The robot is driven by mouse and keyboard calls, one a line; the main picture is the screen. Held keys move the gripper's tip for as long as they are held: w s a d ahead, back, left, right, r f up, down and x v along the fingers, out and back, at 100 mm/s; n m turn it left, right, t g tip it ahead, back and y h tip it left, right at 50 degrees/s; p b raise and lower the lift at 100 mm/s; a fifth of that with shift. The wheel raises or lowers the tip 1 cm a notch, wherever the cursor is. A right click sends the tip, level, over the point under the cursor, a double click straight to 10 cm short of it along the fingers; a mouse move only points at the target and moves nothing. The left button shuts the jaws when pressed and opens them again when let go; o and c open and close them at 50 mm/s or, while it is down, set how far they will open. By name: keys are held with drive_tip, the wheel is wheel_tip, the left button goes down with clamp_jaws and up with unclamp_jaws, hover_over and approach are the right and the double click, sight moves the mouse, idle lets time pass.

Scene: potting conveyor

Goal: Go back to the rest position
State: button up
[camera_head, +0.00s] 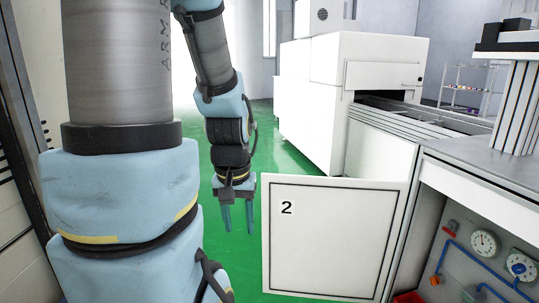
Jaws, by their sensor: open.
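My gripper (238,216) hangs in the middle of the head view at the end of my arm, pointing down over the green floor. Its two light-blue fingers are apart, and nothing shows between them. It is just left of a white panel marked 2 (335,235), and I cannot tell how close it is to it. My blue and grey arm links fill the left part of the view and hide what is behind them.
A conveyor (425,116) runs from a large white machine (312,105) along the right. Gauges and blue pipes (485,255) show at lower right. A shelf rack (467,90) stands behind. Green floor (262,150) is clear beyond my gripper. A pale cabinet stands at the left edge.

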wheel_tip(320, 180, up, 16)
drive_tip(key=p, duration=1.3)
drive_tip(key=shift+f, duration=0.25)
drive_tip(key=shift+d, duration=0.15)
idle(1.0)
